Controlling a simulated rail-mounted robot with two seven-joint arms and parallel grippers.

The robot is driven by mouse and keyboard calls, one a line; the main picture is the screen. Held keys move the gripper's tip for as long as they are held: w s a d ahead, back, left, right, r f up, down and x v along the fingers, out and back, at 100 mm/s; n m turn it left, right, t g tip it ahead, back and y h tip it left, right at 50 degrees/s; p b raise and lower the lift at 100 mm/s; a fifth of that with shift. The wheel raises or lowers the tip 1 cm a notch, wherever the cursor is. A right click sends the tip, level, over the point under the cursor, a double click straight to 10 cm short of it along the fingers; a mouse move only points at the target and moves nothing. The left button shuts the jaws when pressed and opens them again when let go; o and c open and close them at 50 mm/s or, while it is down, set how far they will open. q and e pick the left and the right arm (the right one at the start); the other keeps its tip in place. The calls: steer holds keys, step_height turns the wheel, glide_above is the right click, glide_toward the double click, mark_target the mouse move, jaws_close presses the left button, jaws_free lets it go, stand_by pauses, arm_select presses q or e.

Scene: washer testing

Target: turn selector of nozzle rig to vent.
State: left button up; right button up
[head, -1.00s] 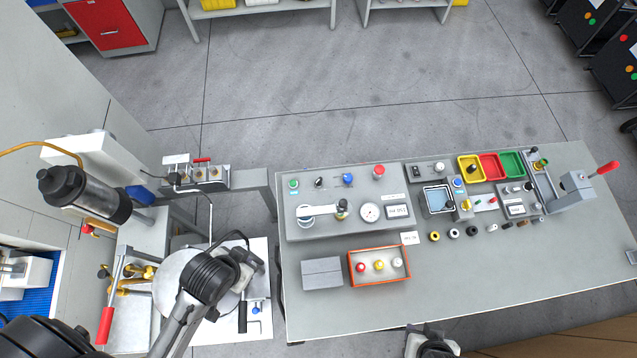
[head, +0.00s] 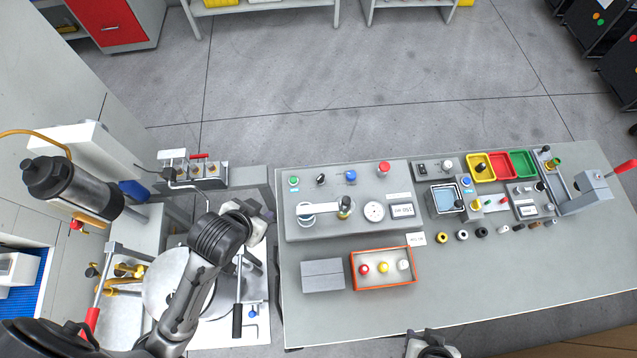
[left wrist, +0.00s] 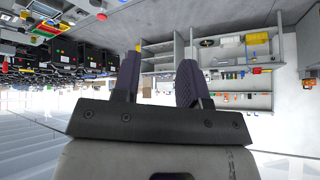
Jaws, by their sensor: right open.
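The nozzle rig (head: 290,225) is a grey panel box on the left part of the table. Its back row holds a green button, a small black selector knob (head: 320,179), a blue knob (head: 350,176) and a red button (head: 384,168). Which way the selector points is too small to tell. My left gripper (head: 263,210) is left of the rig, off its panel and apart from the selector. In the left wrist view its two fingers (left wrist: 158,82) stand apart with nothing between them. My right gripper (head: 431,343) shows only partly at the bottom edge, in front of the table.
In front lie a grey block (head: 323,275) and an orange-rimmed tray (head: 382,286) with coloured knobs. A valve stand (head: 195,172) is behind my left gripper. The table's front right is clear.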

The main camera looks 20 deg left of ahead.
arm_select(q)
steer(key=w+d+r+m+t+b, duration=0.1)
steer(key=w+d+r+t+b, duration=0.15)
steer(key=w+b, duration=0.45)
steer(key=w+d+r+m+t+b, duration=0.1)
steer(key=w+r+m+t+b, duration=0.15)
steer(key=w+b, duration=0.45)
arm_select(e)
step_height(320, 180, down, 25)
steer(key=b, duration=0.9)
steer(key=shift+d+f, duration=0.1)
steer(key=shift+f, duration=0.4)
steer(key=shift+r, duration=0.25)
arm_select(q)
steer(key=n+g, duration=0.2)
steer(key=g, duration=1)
glide_above(318, 180)
step_height(318, 180, down, 24)
arm_select(e)
steer(key=shift+f, duration=0.1)
arm_select(q)
step_height(318, 180, down, 13)
steer(key=b, duration=0.2)
steer(key=shift+b, duration=0.4)
arm_select(e)
step_height(318, 180, down, 2)
steer(key=shift+f, duration=0.25)
